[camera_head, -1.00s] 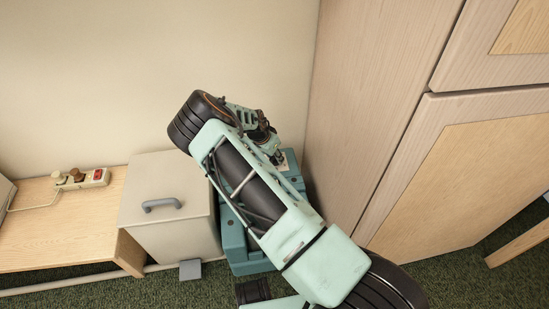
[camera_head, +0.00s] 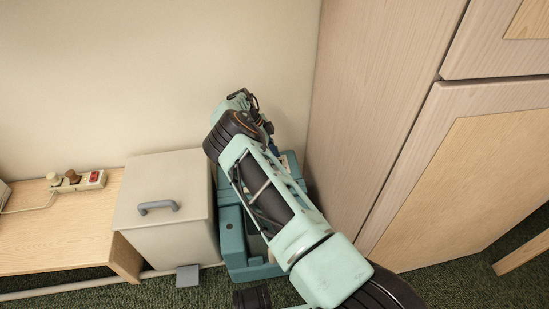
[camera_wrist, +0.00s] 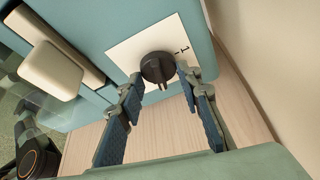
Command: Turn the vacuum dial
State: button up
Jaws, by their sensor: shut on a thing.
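The vacuum (camera_head: 235,240) is a teal boxy unit on the floor, partly hidden behind my arm in the head view. In the wrist view its teal body (camera_wrist: 100,22) fills the upper part. The black round dial (camera_wrist: 157,66) sits on a white plate (camera_wrist: 125,52) with dark marks near its right side. My gripper (camera_wrist: 161,82) has its blue-padded fingers on either side of the dial, shut on it at the tips. In the head view the dial is hidden and the gripper is mostly behind my arm.
A grey-beige box with a handle (camera_head: 165,225) stands left of the vacuum. A wooden bench (camera_head: 60,235) with a power strip (camera_head: 78,181) is further left. A tall wooden cabinet (camera_head: 380,110) closes in the right side, and a wall (camera_head: 150,70) stands behind.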

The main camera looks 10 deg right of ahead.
jog(key=shift+w+f+m+g+y, duration=0.1)
jog(key=shift+m+g+y, duration=0.3)
jog(key=shift+m, duration=1.4)
jog(key=o, duration=1.2)
jog(key=shift+c, duration=0.2)
jog(key=v, duration=0.7)
jog(key=shift+a+r, duration=0.15)
jog(key=shift+r, duration=0.05)
jog(key=shift+w, duration=0.15)
